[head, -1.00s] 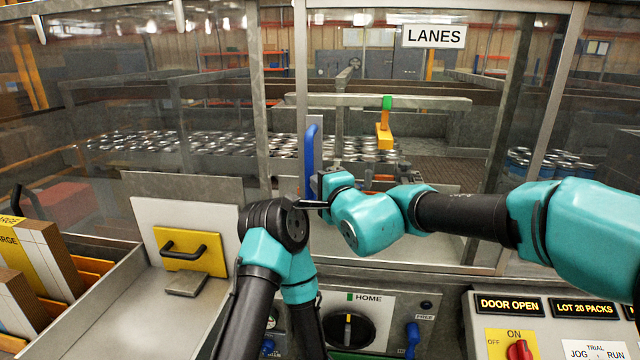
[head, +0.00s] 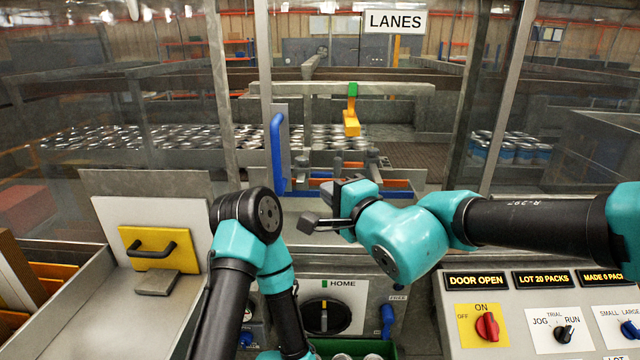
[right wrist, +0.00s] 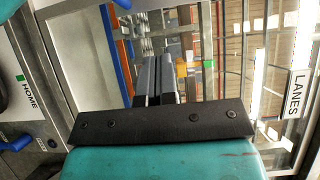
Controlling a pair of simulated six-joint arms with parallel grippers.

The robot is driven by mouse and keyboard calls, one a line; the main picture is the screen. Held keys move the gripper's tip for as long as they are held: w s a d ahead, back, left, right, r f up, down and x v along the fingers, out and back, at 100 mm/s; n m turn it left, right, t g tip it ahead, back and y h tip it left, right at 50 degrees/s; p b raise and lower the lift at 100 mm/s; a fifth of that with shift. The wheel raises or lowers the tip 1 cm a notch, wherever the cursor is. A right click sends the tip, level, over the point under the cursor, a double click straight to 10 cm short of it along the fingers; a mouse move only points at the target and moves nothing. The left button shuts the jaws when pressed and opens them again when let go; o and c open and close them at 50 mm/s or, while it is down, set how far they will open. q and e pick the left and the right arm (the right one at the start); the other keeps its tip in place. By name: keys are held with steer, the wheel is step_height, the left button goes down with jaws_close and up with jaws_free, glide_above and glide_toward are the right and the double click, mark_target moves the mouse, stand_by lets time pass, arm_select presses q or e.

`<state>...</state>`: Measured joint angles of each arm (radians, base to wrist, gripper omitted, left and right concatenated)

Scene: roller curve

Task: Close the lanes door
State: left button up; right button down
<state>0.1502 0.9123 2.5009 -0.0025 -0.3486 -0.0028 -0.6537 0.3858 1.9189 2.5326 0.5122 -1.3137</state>
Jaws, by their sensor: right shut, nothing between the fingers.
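The lanes door is a clear panel in a metal frame (head: 265,60) under the LANES sign (head: 394,21). Its upright blue handle (head: 278,152) is at the panel's left side; a blue end at the top edge of the right wrist view may be part of it. My right gripper (head: 322,208) is shut and empty, below and right of the handle, apart from it. Its grey fingers (right wrist: 155,78) lie side by side in the right wrist view. A panel label (head: 476,281) reads DOOR OPEN. My left arm shows, but its gripper does not.
Behind the panel are rows of cans (head: 130,137) and a yellow-orange part with a green top (head: 351,122). A HOME knob (head: 326,316) sits below, with a control panel (head: 500,340) at right. A yellow plate with a black handle (head: 148,250) stands at left.

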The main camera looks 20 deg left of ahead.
steer(key=shift+s+d, duration=0.25)
steer(key=shift+d, duration=0.1)
arm_select(q)
steer(key=shift+c, duration=0.2)
